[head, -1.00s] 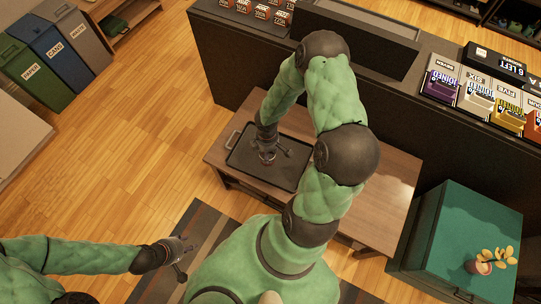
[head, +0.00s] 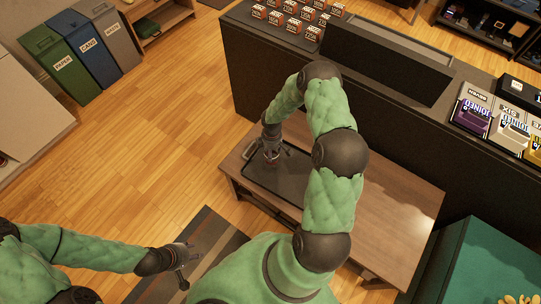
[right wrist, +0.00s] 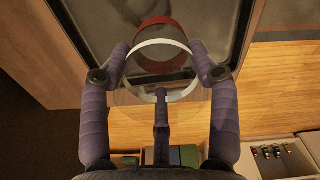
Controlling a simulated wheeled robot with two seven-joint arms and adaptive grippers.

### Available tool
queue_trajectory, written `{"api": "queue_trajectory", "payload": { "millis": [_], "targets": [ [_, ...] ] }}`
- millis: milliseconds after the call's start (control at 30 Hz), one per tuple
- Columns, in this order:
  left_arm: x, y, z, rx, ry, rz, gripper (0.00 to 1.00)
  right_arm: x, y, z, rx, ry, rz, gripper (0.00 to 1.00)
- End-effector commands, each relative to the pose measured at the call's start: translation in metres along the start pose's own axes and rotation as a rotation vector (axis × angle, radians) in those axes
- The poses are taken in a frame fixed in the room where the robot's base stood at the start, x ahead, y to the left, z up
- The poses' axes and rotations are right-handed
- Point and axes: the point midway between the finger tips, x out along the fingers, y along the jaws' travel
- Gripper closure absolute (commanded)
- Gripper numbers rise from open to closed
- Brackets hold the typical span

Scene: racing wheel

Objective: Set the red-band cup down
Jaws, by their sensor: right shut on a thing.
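The red-band cup (right wrist: 163,66) is clear with a pale rim and a dark red band. In the right wrist view it sits between the fingers of my right gripper (right wrist: 160,52), which is shut on it. In the head view my right gripper (head: 271,157) is over the far left part of the black tray (head: 288,186), and the cup is hardly visible there. I cannot tell whether the cup's base touches the tray. My left gripper (head: 184,258) is open and empty over the floor, left of the table.
The tray lies on a brown wooden table (head: 400,215), whose right part is clear. A dark counter (head: 400,120) runs behind the table with boxes on top. A green cabinet (head: 490,255) stands at the right. Recycling bins (head: 70,62) are at the upper left.

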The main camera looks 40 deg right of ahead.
Motion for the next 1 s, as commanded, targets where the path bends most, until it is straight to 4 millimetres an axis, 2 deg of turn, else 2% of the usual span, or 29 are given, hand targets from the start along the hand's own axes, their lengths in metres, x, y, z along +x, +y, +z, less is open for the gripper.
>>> {"api": "queue_trajectory", "payload": {
  "millis": [267, 500, 900, 933, 1000],
  "targets": [
    [0.006, -0.002, 0.000, 0.000, 0.000, 0.000, 0.60, 0.014, 0.010, -0.007, 0.000, 0.001, 0.002, 0.73],
    [0.024, -0.008, -0.001, 0.000, 0.000, 0.000, 0.60, 0.045, 0.010, -0.007, 0.001, 0.000, 0.000, 0.73],
    [0.026, -0.009, -0.001, 0.000, 0.000, 0.000, 0.60, 0.048, 0.011, -0.007, 0.001, 0.001, 0.001, 0.73],
    [0.025, -0.009, -0.001, 0.000, 0.000, 0.000, 0.60, 0.048, 0.010, -0.007, 0.001, 0.001, 0.001, 0.33],
    [0.025, -0.009, -0.001, 0.000, 0.000, 0.000, 0.60, 0.047, 0.010, -0.007, 0.001, 0.001, 0.001, 0.15]
  ]
}}
